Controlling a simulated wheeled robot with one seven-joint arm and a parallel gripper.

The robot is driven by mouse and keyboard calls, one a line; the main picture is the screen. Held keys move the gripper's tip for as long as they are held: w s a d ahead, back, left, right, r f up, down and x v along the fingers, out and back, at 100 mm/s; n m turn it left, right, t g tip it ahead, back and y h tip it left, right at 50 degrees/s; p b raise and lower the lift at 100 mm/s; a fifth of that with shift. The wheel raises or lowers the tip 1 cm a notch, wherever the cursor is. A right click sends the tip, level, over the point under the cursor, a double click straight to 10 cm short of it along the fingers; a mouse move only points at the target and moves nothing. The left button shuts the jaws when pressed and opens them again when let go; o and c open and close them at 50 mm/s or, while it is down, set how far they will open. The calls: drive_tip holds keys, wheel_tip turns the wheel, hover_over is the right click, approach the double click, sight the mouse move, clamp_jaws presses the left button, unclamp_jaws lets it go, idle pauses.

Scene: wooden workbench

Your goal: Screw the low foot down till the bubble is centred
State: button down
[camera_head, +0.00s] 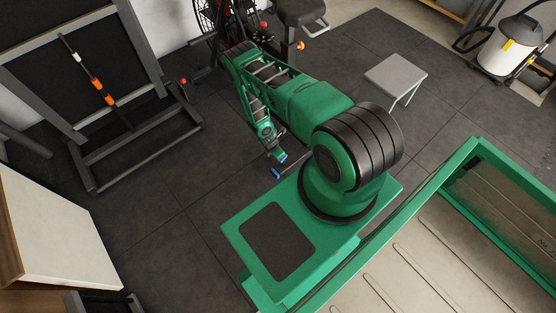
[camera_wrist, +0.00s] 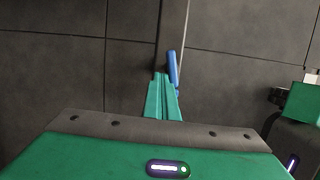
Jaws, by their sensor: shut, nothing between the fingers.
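Neither the low foot nor a bubble level can be made out in either view. My gripper (camera_wrist: 161,80) shows in the wrist view with its green tapered fingers together and nothing between them. It points over the dark tiled floor (camera_wrist: 60,70). A small blue piece (camera_wrist: 173,68) shows just beyond the fingertips; I cannot tell whether it touches them or what it belongs to. In the head view my arm reaches up and left, then folds down, with its end near the floor area at the centre.
A pale-topped bench or cabinet (camera_head: 55,235) stands at the left edge. A dark metal frame (camera_head: 130,142) stands behind it. A grey stool (camera_head: 396,75) and a vacuum cleaner (camera_head: 508,45) are at the upper right. Exercise equipment (camera_head: 288,15) is at the top. Open floor lies left of centre.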

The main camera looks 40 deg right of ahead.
drive_tip(key=shift+d, duration=0.35)
idle(0.6)
